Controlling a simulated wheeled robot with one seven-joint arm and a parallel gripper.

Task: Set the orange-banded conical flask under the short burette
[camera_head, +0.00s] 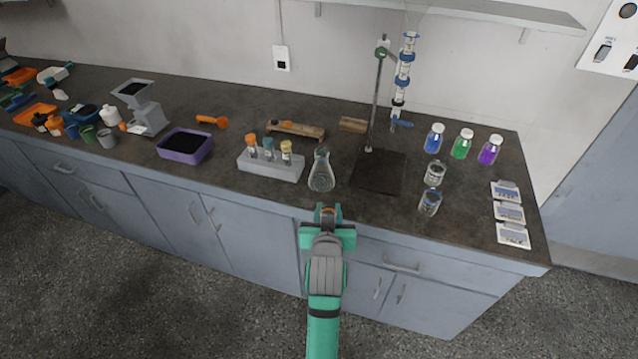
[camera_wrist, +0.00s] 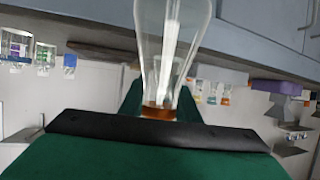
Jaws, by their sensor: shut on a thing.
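The orange-banded conical flask (camera_wrist: 157,112) is held upright by its neck in my gripper in the wrist view, which is upside down. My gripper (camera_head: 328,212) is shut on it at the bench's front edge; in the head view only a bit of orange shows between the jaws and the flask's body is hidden. A plain clear conical flask (camera_head: 321,174) stands on the bench just beyond. A burette (camera_head: 402,78) with blue rings and a blue tap (camera_head: 402,123) hangs beside a stand rod (camera_head: 376,100), to the right of and behind my gripper. Its length class is unclear.
The stand's dark base plate (camera_head: 378,172) lies right of the plain flask. Two glass beakers (camera_head: 434,173) (camera_head: 429,204) stand right of the plate. Blue, green and purple bottles (camera_head: 461,146) are behind them. A vial rack (camera_head: 270,166) is left of the flask.

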